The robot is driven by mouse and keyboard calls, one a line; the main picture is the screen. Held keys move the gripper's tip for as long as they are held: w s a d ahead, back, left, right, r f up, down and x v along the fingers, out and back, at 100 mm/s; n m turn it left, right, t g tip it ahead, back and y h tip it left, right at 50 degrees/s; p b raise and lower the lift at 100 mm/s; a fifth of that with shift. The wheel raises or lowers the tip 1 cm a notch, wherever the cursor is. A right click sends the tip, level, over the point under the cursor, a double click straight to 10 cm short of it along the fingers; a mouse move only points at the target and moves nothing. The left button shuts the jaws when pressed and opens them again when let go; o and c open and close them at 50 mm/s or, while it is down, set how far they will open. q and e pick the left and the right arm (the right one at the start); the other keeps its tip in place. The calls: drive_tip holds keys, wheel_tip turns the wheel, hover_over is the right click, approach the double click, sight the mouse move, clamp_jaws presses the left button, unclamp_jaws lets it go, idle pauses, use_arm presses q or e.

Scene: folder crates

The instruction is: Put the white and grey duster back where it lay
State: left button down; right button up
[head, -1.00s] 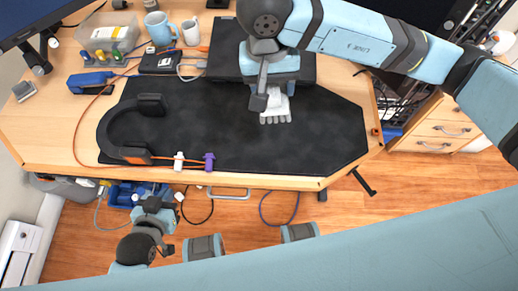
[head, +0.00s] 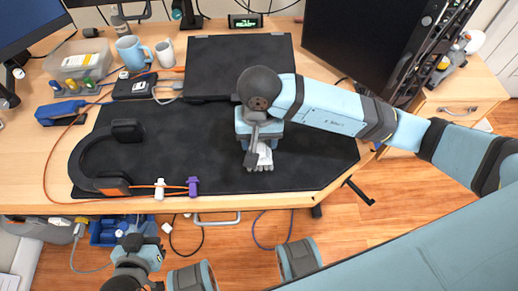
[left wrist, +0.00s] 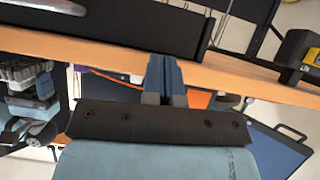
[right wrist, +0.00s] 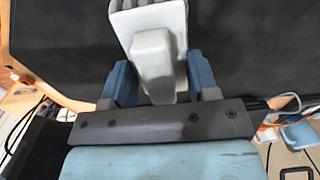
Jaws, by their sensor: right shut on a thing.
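The white and grey duster (head: 262,159) is in my right gripper (head: 259,143), over the black desk mat (head: 215,150) near its front edge. In the right wrist view the fingers of the right gripper (right wrist: 158,85) are on either side of the duster's pale handle (right wrist: 151,50), with its grey ridged end pointing away. I cannot tell whether the duster touches the mat. My left gripper (head: 142,240) is low in front of the desk, below its edge. In the left wrist view the left gripper's fingers (left wrist: 165,80) are together with nothing between them.
Black headphones (head: 88,160) lie on the mat's left, with a white (head: 159,189) and a purple (head: 193,187) piece nearby. A flat black laptop-like slab (head: 238,65) lies behind. A blue mug (head: 133,52) and a clear bin (head: 80,60) stand at back left. The mat's middle is clear.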

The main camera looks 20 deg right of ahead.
sight(259, 150)
drive_tip(key=shift+f+b, duration=0.3)
drive_tip(key=shift+f, duration=2)
drive_tip(key=shift+f, duration=0.2)
drive_tip(key=o, duration=1)
drive_tip(key=shift+r, duration=0.1)
